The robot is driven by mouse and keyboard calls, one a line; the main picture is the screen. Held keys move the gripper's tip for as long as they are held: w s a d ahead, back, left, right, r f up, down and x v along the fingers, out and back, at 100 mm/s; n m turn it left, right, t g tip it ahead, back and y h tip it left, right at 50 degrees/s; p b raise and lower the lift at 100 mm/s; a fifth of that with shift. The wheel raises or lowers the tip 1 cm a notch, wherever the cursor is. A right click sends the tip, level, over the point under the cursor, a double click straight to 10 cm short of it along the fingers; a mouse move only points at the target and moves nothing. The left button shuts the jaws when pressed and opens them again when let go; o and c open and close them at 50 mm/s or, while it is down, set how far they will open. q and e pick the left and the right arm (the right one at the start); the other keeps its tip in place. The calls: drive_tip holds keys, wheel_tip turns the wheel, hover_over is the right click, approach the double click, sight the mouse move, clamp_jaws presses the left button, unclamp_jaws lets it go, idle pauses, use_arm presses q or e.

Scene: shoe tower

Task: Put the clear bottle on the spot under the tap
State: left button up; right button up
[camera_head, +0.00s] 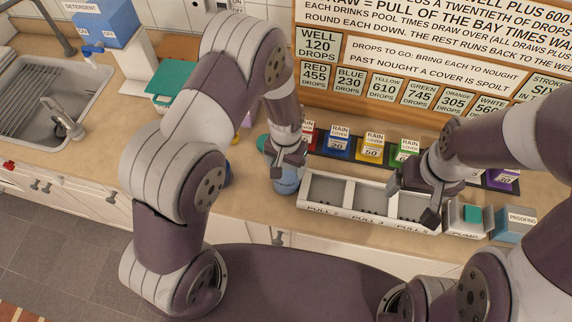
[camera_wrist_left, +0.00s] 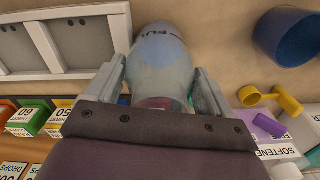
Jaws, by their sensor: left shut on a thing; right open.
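The clear bottle (camera_head: 286,186) is bluish and see-through. My left gripper (camera_head: 288,162) is shut on it, above the counter at the left end of the white tray. In the left wrist view, the bottle (camera_wrist_left: 158,55) sits between both fingers, with a printed label partly readable and something reddish at its near end. A blue tap (camera_head: 92,49) is on the detergent box (camera_head: 105,25) at the upper left. A metal faucet (camera_head: 62,120) stands by the sink. I cannot make out a marked spot under either. My right gripper (camera_head: 424,203) is open and empty over the tray's right part.
The white tray (camera_head: 318,211) has several compartments. Small coloured "rain cover" boxes (camera_head: 370,149) stand behind it. The sink (camera_head: 90,85) is at the left. A blue cup (camera_wrist_left: 288,35) and a yellow piece (camera_wrist_left: 288,100) lie near the bottle. My left arm hides part of the counter.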

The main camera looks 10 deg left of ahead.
use_arm(q)
drive_tip(key=o, duration=1.2)
drive_tip(key=shift+o, duration=0.6)
drive_tip(key=shift+s+r, duration=0.1)
drive_tip(key=shift+s, duration=0.15)
use_arm(e)
drive_tip(key=shift+s+r, duration=0.1)
drive_tip(key=shift+s, duration=0.25)
